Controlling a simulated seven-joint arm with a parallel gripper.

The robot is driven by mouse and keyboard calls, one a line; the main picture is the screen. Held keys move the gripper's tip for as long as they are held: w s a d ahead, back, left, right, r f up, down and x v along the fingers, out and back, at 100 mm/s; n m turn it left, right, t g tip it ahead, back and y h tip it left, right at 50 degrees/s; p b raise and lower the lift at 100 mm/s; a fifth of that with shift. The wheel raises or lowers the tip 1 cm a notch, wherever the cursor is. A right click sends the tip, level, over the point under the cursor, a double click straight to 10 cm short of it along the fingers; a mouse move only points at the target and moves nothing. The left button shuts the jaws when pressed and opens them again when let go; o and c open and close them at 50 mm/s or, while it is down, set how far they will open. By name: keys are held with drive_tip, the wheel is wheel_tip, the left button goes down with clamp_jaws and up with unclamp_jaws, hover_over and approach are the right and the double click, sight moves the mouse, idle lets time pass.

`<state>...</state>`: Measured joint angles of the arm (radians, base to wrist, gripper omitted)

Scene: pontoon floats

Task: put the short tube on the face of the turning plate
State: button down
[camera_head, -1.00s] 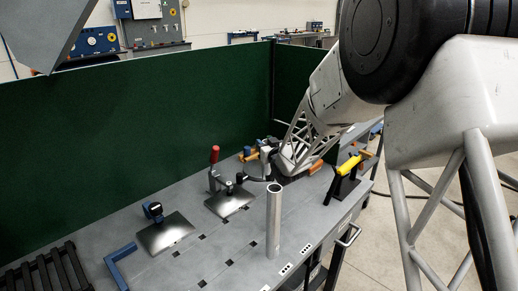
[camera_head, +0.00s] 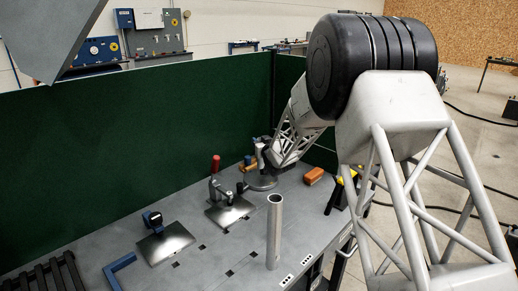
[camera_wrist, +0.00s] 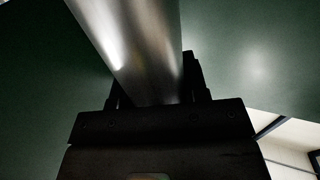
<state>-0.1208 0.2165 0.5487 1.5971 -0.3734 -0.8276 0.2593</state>
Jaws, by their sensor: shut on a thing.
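My gripper (camera_wrist: 152,98) is shut on a silvery metal tube (camera_wrist: 135,45), which fills the space between its dark fingers and runs up out of the wrist view. I take it as the short tube. In the head view my gripper (camera_head: 266,148) is at the back of the table, small and dark, with a pale upright piece (camera_head: 259,154) beside it that is probably the same tube. A round grey disc (camera_head: 262,183), likely the turning plate, lies on the table just below the gripper. The tube's far end and its gap to the disc cannot be made out.
A taller grey tube (camera_head: 275,232) stands upright near the front edge. A red-handled clamp (camera_head: 215,170) stands left of the disc, and an orange block (camera_head: 314,176) lies to its right. A green partition (camera_head: 140,150) closes the back. Bare tabletop lies between the metal plates.

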drive_tip(key=shift+x, duration=1.05)
drive_tip(key=shift+w+d+f, duration=0.1)
drive_tip(key=shift+d+f, duration=0.1)
drive_tip(key=shift+f, duration=1.8)
drive_tip(key=c, duration=0.6)
unclamp_jaws()
drive_tip(key=shift+c, duration=0.2)
drive_tip(key=v, duration=1.2)
